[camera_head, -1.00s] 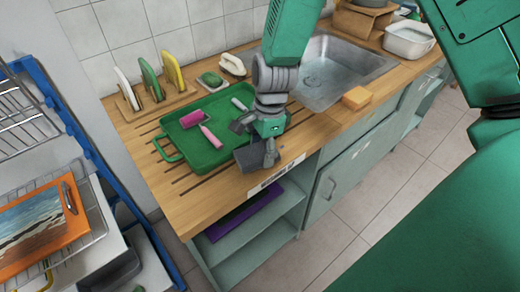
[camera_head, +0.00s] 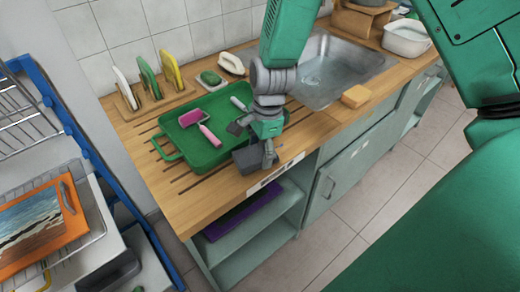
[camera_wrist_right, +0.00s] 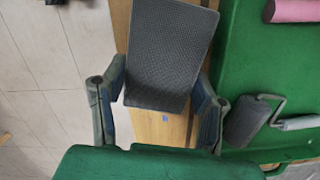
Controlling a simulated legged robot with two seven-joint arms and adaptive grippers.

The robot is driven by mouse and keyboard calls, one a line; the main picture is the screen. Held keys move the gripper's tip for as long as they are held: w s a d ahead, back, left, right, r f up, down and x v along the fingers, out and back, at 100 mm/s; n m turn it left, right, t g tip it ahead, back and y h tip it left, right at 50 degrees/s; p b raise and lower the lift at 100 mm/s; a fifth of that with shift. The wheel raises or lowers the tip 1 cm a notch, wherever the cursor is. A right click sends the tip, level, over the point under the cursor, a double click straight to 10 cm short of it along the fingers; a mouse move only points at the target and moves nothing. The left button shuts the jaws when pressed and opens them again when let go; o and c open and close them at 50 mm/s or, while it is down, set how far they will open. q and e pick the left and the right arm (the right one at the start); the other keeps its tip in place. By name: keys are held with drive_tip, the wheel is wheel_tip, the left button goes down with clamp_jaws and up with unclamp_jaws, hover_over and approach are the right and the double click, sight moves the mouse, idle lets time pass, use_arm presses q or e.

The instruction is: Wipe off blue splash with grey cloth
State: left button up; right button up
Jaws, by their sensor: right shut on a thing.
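The grey cloth (camera_head: 247,160) shows as a dark grey, textured, folded pad at the front edge of the wooden counter. My right gripper (camera_head: 264,156) is shut on it, and the wrist view shows the cloth (camera_wrist_right: 168,50) between the two fingers. I cannot tell whether the cloth touches the wood. A small blue spot (camera_wrist_right: 166,119), likely part of the blue splash, shows on the wood between the fingers in the wrist view. The rest of the splash is not visible and may be under the cloth or gripper. My left gripper is not in view.
A green tray (camera_head: 172,133) with a pink roller (camera_head: 190,117) and a grey roller lies just behind the cloth. A yellow sponge (camera_head: 356,96) sits by the sink (camera_head: 335,70). Bare wood lies left of the cloth.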

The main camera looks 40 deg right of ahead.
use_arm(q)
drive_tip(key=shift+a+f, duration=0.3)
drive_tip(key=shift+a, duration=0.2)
use_arm(e)
drive_tip(key=shift+a+f, duration=0.35)
drive_tip(key=shift+a, duration=0.2)
